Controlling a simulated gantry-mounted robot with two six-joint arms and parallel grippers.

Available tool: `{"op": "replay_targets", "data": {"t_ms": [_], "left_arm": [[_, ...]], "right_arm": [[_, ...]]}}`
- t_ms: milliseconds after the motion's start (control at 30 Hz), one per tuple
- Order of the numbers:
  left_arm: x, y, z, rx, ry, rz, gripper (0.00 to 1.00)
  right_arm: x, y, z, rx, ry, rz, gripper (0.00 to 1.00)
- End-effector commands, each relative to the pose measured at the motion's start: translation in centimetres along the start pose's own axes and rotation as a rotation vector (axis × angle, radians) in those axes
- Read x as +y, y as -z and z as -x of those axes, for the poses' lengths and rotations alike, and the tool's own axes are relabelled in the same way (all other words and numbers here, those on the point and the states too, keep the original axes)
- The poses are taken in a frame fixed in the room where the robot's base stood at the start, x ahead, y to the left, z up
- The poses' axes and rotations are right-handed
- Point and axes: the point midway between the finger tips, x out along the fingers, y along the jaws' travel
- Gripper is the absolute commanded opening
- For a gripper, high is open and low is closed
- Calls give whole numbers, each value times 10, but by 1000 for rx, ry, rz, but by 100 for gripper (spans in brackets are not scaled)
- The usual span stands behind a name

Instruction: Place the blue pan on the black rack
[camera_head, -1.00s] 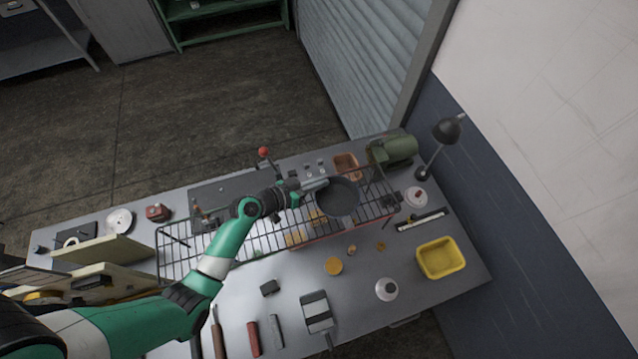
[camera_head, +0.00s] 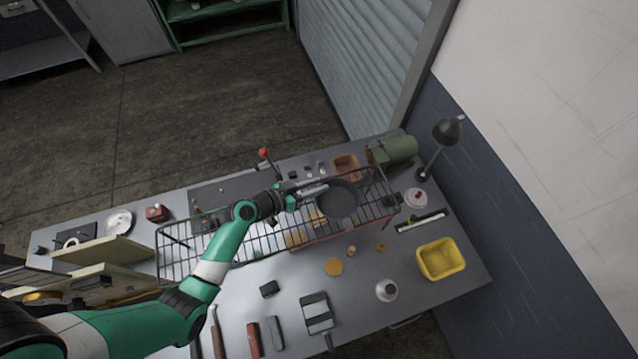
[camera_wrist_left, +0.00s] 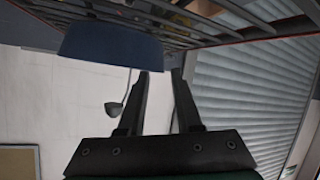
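The blue pan (camera_head: 338,201) looks dark in the head view and sits on the right part of the black wire rack (camera_head: 243,243). In the left wrist view the blue pan (camera_wrist_left: 110,44) shows at the upper left, against the bars of the black rack (camera_wrist_left: 200,30). My left gripper (camera_head: 304,195) is just left of the pan, on its handle side. In the left wrist view my left gripper (camera_wrist_left: 163,76) has its fingers apart, with only background between them. The pan's handle is hard to make out. My right gripper is not in view.
A yellow bin (camera_head: 441,260), a white bottle (camera_head: 386,290) and a black lamp (camera_head: 447,130) stand on the right. A green canister (camera_head: 398,150) and a brown tray (camera_head: 345,166) are behind the rack. Several tools lie along the front of the grey table (camera_head: 420,303).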

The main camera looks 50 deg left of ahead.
Motion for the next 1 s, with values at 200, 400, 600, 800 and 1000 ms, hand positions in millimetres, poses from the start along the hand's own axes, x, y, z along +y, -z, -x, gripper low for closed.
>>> {"op": "replay_targets", "data": {"t_ms": [200,400,600,800,1000], "left_arm": [[-1,0,54,2,7,2,33],[2,7,96,-5,3,5,33],[1,2,108,-1,2,2,33],[0,0,108,0,1,0,33],[0,0,107,0,1,0,33]], "right_arm": [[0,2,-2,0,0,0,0],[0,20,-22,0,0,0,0],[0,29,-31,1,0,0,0],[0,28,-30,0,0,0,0],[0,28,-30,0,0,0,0]]}}
